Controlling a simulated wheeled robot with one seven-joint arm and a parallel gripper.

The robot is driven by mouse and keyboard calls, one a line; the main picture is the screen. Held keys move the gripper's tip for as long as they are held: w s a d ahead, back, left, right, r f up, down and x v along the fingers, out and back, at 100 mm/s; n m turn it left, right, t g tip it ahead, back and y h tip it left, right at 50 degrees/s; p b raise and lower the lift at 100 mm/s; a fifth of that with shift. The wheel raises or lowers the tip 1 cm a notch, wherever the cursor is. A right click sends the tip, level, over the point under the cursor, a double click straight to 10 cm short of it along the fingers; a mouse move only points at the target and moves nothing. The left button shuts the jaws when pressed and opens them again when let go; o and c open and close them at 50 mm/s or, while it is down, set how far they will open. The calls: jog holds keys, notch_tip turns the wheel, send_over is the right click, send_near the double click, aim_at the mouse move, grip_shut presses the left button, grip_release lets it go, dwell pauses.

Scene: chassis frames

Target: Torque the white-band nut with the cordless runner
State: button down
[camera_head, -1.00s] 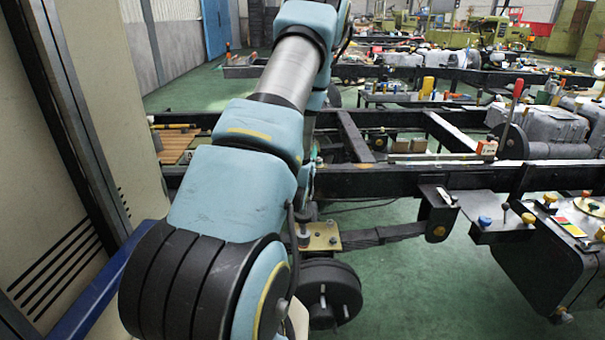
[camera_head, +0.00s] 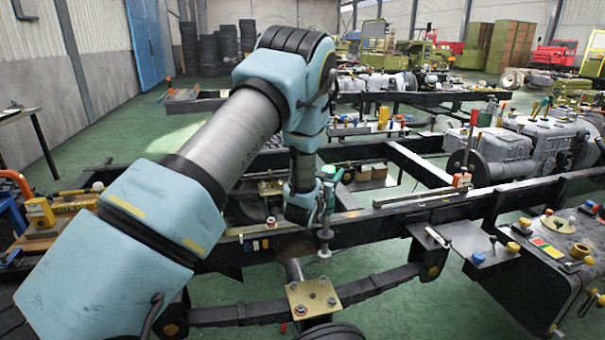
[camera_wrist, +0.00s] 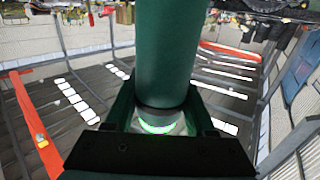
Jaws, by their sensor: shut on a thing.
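The cordless runner (camera_head: 327,200) is green, with a grey shaft pointing down. My gripper (camera_head: 314,205) is shut on it, beside the near frame rail. In the wrist view the runner's green body (camera_wrist: 168,50) stands between my dark jaws, with a glowing green ring at its base. The runner's lower end (camera_head: 324,254) is above a brass-coloured plate (camera_head: 306,302) that carries several nuts, and appears apart from it. A nut (camera_head: 331,301) shows at the plate's right side. I cannot tell which nut has the white band.
The long dark chassis rail (camera_head: 385,215) runs just behind the runner. A leaf spring (camera_head: 235,314) lies below it beside the plate. A tank (camera_head: 560,270) with several small items on top stands at the right. Green floor (camera_head: 455,310) is open between the spring and the tank.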

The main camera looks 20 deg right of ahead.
jog(key=shift+w+f+b, duration=0.1)
jog(key=shift+f+b, duration=0.3)
jog(key=shift+f, duration=0.35)
notch_tip(320, 180, down, 6)
jog(key=b, duration=0.3)
jog(key=shift+r, duration=0.2)
jog(key=shift+b, duration=0.9)
dwell(0.6)
jog(key=shift+a+f+b, duration=0.1)
jog(key=shift+f+b, duration=2)
jog(key=shift+b, duration=0.15)
dwell(2.7)
